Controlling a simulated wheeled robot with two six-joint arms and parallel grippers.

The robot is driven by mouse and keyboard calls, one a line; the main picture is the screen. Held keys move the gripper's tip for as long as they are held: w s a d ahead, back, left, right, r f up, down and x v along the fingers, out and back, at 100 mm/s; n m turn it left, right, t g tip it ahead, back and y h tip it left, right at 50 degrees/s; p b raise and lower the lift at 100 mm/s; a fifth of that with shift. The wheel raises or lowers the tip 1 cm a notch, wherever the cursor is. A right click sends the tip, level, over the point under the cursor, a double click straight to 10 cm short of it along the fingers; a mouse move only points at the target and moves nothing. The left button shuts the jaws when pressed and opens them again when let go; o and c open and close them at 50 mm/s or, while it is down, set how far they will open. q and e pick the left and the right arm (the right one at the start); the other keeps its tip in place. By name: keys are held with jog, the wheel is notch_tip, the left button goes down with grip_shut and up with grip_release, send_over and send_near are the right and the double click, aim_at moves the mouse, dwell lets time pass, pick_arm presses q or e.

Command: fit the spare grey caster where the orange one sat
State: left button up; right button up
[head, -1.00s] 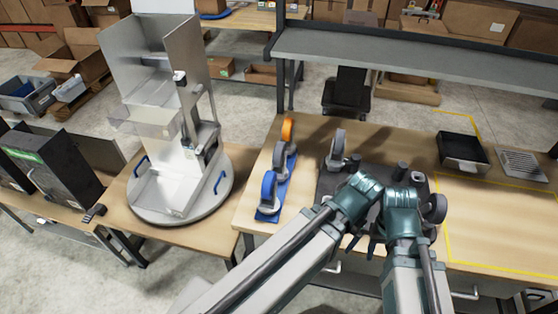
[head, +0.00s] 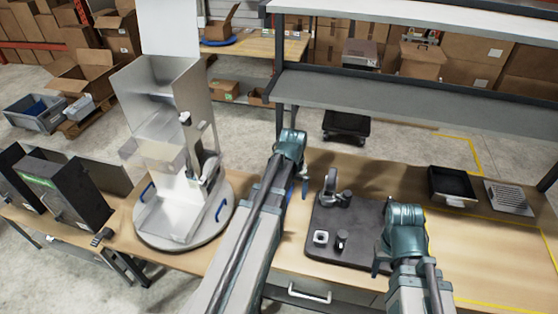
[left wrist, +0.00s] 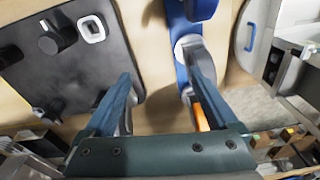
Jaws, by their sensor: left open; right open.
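A dark plate (head: 355,222) lies on the bench. A grey caster (head: 330,187) stands at its back left; a pale square seat (head: 321,238) with no wheel on it is at its front left. The seat also shows in the left wrist view (left wrist: 92,28). My left gripper (head: 300,190) is open over the blue rack, apart from the plate. In the left wrist view the blue rack (left wrist: 180,62) is beside one finger, and an orange part (left wrist: 201,118) shows behind that finger. My arm hides most of the rack in the head view. My right gripper (head: 383,262) is open at the plate's right side.
A black post (head: 342,240) stands beside the seat. A black tray (head: 452,186) and a slotted grey tray (head: 509,197) are at the bench's right. A shelf (head: 400,95) spans the back. A white dispenser on a turntable (head: 220,235) stands left.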

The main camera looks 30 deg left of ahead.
pick_arm(q)
jog(key=shift+n, duration=0.6)
jog(key=a+r, duration=0.1)
jog(key=a, duration=0.1)
jog(key=w+a+r+p, duration=0.1)
jog(key=a, duration=0.1)
jog(key=a+r, duration=0.1)
jog(key=a, duration=0.2)
jog(key=shift+w+p, duration=0.3)
jog(key=shift+w, duration=0.05)
jog(key=shift+a+f, duration=0.1)
jog(key=shift+a, duration=0.15)
jog(key=f+b, duration=0.4)
jog(key=w+f+b, duration=0.1)
jog(key=f+b, duration=0.8)
jog(key=shift+w+a+f+b, duration=0.1)
jog(key=shift+w+f+b, duration=0.25)
jog(key=shift+f+b, duration=0.05)
pick_arm(e)
notch_tip(320, 180, down, 11)
jog(key=shift+w+d, duration=0.25)
jog(key=shift+d, duration=0.05)
pick_arm(q)
jog(key=shift+c, duration=0.3)
grip_shut()
jog(key=shift+r, duration=0.2)
pick_arm(e)
jog(key=shift+r, duration=0.15)
